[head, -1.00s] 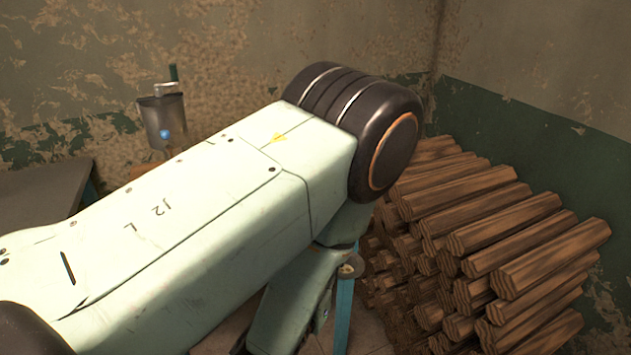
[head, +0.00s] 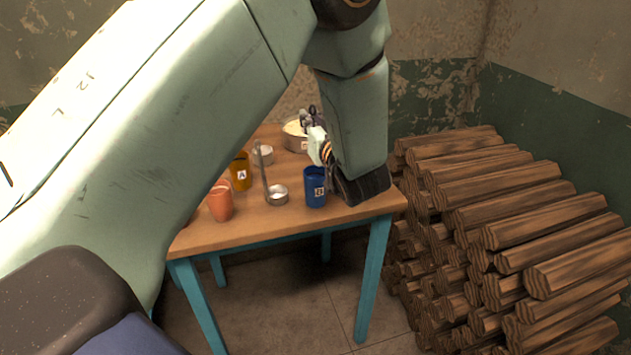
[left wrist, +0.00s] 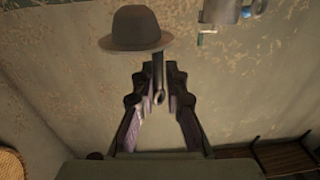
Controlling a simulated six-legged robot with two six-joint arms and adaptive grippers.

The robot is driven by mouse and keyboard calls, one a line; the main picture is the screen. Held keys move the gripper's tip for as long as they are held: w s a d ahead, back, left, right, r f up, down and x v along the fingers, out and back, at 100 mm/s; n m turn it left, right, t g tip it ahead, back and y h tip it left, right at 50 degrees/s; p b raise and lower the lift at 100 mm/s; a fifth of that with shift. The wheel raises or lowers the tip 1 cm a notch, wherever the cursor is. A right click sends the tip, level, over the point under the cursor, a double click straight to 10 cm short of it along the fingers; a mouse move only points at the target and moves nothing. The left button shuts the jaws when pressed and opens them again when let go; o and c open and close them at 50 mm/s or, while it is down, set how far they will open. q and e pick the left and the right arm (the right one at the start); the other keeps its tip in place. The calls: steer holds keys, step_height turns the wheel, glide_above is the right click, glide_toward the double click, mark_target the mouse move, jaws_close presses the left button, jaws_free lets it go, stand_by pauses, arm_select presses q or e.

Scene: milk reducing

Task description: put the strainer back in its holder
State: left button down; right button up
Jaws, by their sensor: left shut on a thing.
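My left gripper (head: 309,117) shows small in the head view, beyond my forearm and close to the pot at the back of the table. In the left wrist view its fingers (left wrist: 159,88) are closed around a thin dark handle, which I take for the strainer's (left wrist: 159,68). A dark, hat-shaped piece with a brim (left wrist: 140,28) shows just above the handle; I cannot tell whether it is joined to it. I cannot make out the strainer's holder for certain. My right gripper is not in view.
The wooden table (head: 250,235) holds an orange cup (head: 220,203), yellow cup A (head: 240,172), blue cup B (head: 315,187), a small metal dish with an upright handle (head: 277,195) and a pot (head: 294,128). Stacked firewood (head: 520,240) stands right. A metal vessel (left wrist: 222,10) shows at the wall.

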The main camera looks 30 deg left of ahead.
arm_select(q)
steer(key=shift+f, duration=0.5)
steer(key=shift+s, duration=0.1)
step_height(320, 180, down, 10)
steer(key=b, duration=0.1)
steer(key=shift+r, duration=0.15)
steer(key=c, duration=1.4)
jaws_free()
steer(key=shift+r, duration=0.1)
steer(key=shift+c, duration=0.2)
steer(key=shift+o, duration=0.4)
